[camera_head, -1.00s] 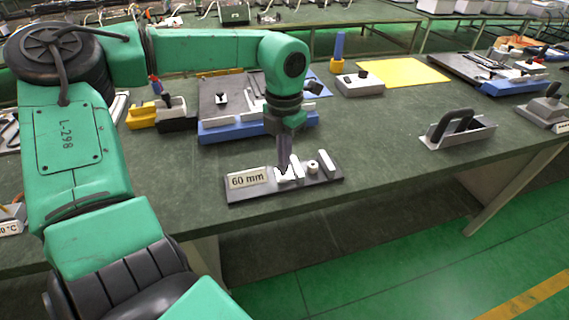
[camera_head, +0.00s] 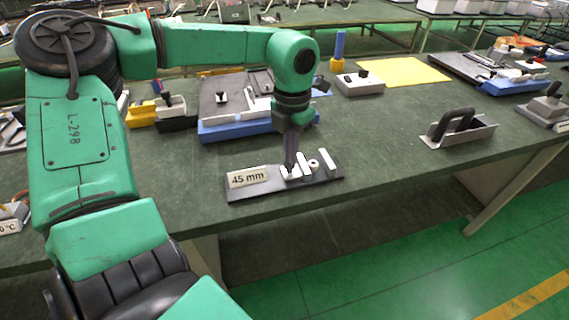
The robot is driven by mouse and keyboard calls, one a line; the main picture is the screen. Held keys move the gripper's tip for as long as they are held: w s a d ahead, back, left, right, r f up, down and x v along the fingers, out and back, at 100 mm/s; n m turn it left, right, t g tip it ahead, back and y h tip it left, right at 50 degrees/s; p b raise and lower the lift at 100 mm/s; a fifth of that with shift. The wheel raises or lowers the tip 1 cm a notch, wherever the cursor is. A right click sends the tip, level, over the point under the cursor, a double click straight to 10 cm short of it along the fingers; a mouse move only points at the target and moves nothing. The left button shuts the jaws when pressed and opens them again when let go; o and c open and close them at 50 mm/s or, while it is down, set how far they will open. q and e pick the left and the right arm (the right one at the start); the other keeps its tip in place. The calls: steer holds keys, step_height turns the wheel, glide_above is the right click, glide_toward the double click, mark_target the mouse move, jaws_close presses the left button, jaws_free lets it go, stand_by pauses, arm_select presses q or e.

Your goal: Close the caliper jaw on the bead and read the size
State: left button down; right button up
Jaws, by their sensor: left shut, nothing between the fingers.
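The caliper (camera_head: 262,191) is a dark flat base near the table's front edge. Its label (camera_head: 248,177) reads "45 mm". A small pale bead (camera_head: 314,164) stands on the base, and a white fixed jaw (camera_head: 329,159) is to its right with a gap between. A white sliding jaw (camera_head: 299,172) is just left of the bead; I cannot tell whether they touch. My left gripper (camera_head: 290,168) is shut and empty, pointing down at the sliding jaw and partly hiding it. My right gripper is not in view.
Behind the caliper are a blue-edged grey tray (camera_head: 228,130), a yellow block (camera_head: 141,114) and a white box (camera_head: 360,84). A grey metal holder with a black handle (camera_head: 458,129) stands to the right. The table between the caliper and this holder is clear.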

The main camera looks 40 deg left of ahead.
mark_target(299, 169)
arm_select(q)
steer(key=shift+w+d+f, duration=0.35)
steer(key=shift+w+d, duration=0.3)
stand_by(0.9)
steer(key=shift+r, duration=0.1)
stand_by(0.6)
step_height(299, 169, up, 7)
steer(key=p, duration=0.4)
steer(key=shift+w+r, duration=0.15)
steer(key=shift+w, duration=0.1)
